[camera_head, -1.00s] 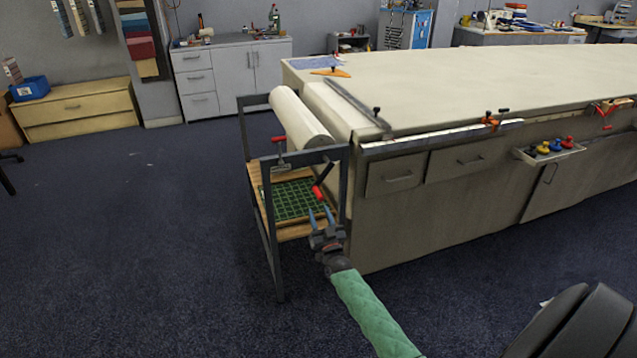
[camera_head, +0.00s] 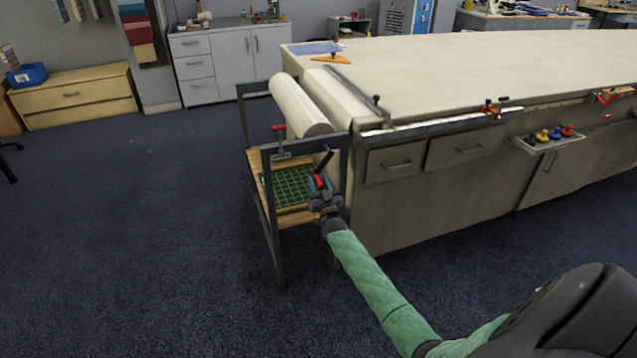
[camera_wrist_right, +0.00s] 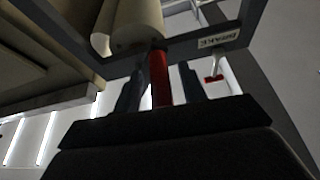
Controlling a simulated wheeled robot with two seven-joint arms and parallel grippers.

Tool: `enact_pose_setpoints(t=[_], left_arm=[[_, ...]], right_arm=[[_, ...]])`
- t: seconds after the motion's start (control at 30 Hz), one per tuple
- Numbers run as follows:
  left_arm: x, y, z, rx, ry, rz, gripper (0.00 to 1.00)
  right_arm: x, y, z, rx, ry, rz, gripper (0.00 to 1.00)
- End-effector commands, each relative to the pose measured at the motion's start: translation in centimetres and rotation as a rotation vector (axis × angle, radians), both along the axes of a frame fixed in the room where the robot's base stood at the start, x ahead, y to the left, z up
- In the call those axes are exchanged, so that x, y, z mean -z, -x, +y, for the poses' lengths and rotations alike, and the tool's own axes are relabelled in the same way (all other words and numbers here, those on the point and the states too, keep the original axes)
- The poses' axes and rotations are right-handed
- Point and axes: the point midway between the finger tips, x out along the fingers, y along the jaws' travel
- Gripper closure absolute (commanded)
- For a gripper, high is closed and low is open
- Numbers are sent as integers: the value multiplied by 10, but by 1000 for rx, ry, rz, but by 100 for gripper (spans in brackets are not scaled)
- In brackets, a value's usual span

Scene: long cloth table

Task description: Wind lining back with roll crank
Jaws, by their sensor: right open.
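The roll of cream lining (camera_head: 301,108) lies in a dark metal stand (camera_head: 346,165) at the left end of the table, with cloth running up onto the tabletop. The roll crank has a dark arm and a red handle (camera_head: 318,181). My right gripper (camera_head: 319,184) is open with its fingers around the red handle. In the right wrist view the red handle (camera_wrist_right: 160,78) stands between the two fingers, with the roll (camera_wrist_right: 137,22) above it. Whether the fingers touch the handle cannot be told. My left gripper is not in view.
A red-handled brake lever (camera_head: 279,140) is on the stand's left side, and a label reading BRAKE shows in the wrist view. A green cutting mat (camera_head: 289,187) lies on the stand's wooden shelf. The long table (camera_head: 480,75) fills the right. Floor at left is clear.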

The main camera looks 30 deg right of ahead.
Motion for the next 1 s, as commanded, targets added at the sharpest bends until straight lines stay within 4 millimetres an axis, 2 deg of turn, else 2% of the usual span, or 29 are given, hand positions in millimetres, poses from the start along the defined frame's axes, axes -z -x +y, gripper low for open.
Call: enact_pose_setpoints(t=[0.17,0.27,0.4,0.77,1.0], left_arm=[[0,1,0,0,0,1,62],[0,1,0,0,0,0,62],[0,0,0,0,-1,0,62],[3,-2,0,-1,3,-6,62],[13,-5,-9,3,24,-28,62]], right_arm=[[0,0,0,0,0,0,59],[0,0,0,0,0,0,74],[0,0,0,0,0,0,100],[2,1,-2,0,27,7,100],[10,3,-13,0,146,35,100]])
